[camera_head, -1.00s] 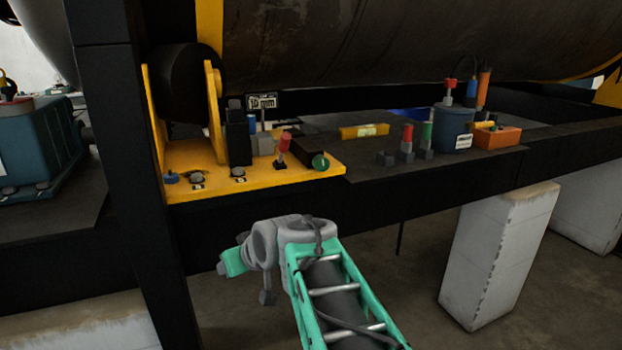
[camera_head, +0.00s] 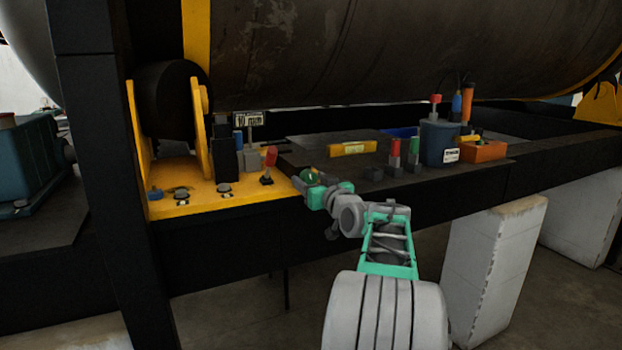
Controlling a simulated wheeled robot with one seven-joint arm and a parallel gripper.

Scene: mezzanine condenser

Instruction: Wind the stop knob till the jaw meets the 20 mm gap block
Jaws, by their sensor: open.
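The green knob (camera_head: 309,175) is at the right front end of the yellow bracket (camera_head: 232,192), partly hidden by my gripper. My gripper (camera_head: 310,183) is open at the knob; I cannot tell whether its fingers touch it. A black upright block (camera_head: 226,159) and a grey block (camera_head: 251,160) stand on the bracket, left of the knob. I cannot tell for sure which of these is the jaw or the gap block. A small sign (camera_head: 248,118) behind them seems to read 10 mm.
A red-handled lever (camera_head: 269,162) stands close left of the knob. On the dark shelf are a yellow level (camera_head: 353,148), red and green handled tools, a blue-grey pot (camera_head: 439,143) and an orange box (camera_head: 483,151). The large tank (camera_head: 400,50) hangs above.

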